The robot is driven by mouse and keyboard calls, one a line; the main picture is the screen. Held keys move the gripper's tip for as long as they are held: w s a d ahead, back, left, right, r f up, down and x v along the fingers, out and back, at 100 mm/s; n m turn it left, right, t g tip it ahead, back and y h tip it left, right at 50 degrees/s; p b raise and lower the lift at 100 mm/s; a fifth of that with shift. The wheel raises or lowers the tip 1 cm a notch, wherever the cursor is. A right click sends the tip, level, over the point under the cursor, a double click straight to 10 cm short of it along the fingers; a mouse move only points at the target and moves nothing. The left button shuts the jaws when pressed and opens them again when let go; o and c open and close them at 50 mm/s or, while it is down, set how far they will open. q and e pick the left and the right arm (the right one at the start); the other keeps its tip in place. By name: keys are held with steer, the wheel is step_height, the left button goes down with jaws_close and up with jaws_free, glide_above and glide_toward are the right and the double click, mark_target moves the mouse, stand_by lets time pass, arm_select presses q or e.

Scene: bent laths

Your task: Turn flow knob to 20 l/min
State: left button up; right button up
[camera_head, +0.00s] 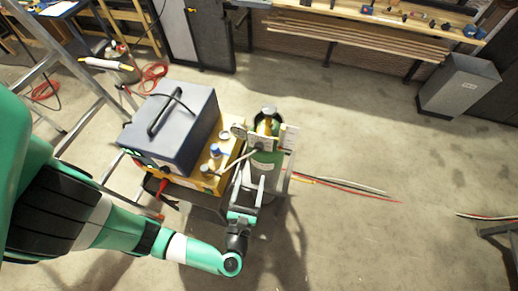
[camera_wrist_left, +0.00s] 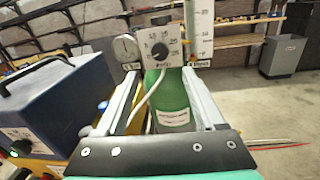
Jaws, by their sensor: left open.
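The flow knob (camera_wrist_left: 160,50) is a small black knob on a pale square dial plate with numbers around it; its exact setting is too small to read. Behind and below it stands a green gas cylinder (camera_wrist_left: 172,100) with a white label, also seen in the head view (camera_head: 266,158). My left gripper (camera_wrist_left: 160,77) is open, its two fingers pointing toward the dial, one on each side below the knob, with nothing between them held. In the head view my left gripper (camera_head: 255,172) is just in front of the cylinder. My right gripper is out of view.
A round gauge (camera_wrist_left: 126,47) sits left of the dial, and a tall white scale with a green tube (camera_wrist_left: 190,30) stands right of it. A pale hose runs down from the dial. A dark blue machine (camera_head: 172,125) stands left on a yellow cart. Floor to the right is mostly clear.

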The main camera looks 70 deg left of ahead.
mark_target(258, 150)
arm_select(q)
steer(key=p+x, duration=0.1)
steer(key=x, duration=0.9)
steer(key=shift+w+a, duration=0.15)
steer(key=shift+a, duration=0.15)
jaws_close()
